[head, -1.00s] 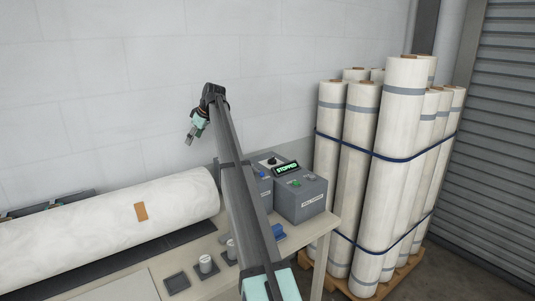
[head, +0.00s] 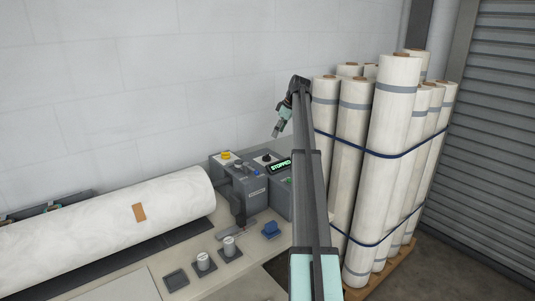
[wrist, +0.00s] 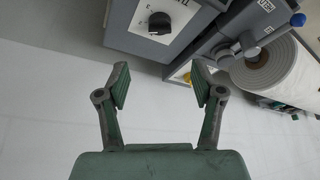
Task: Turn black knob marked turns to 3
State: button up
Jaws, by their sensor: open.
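The black knob (wrist: 160,23) sits on a white dial plate with dark marks on a grey box, near the top of the wrist view. In the head view the black knob (head: 267,157) is small, beside the lit STOPPED display. My gripper (wrist: 160,84) is open and empty, its two fingers apart, with the knob beyond the gap between them and not touched. In the head view my gripper (head: 276,133) is raised above the control boxes, pointing down.
The lit STOPPED display (head: 281,165) and a yellow button (head: 226,155) are nearby on the grey boxes. A large white roll (head: 110,215) lies at left. Strapped upright rolls (head: 385,130) stand close at right. A blue object (head: 270,230) lies on the table.

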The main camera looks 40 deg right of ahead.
aim_at(267, 155)
jog(key=p+x, duration=0.3)
jog(key=x, duration=1)
jog(key=shift+w+a+f+p, duration=0.1)
jog(key=shift+w+f+p, duration=0.05)
jog(key=shift+p, duration=0.15)
jog(key=c, duration=1.1)
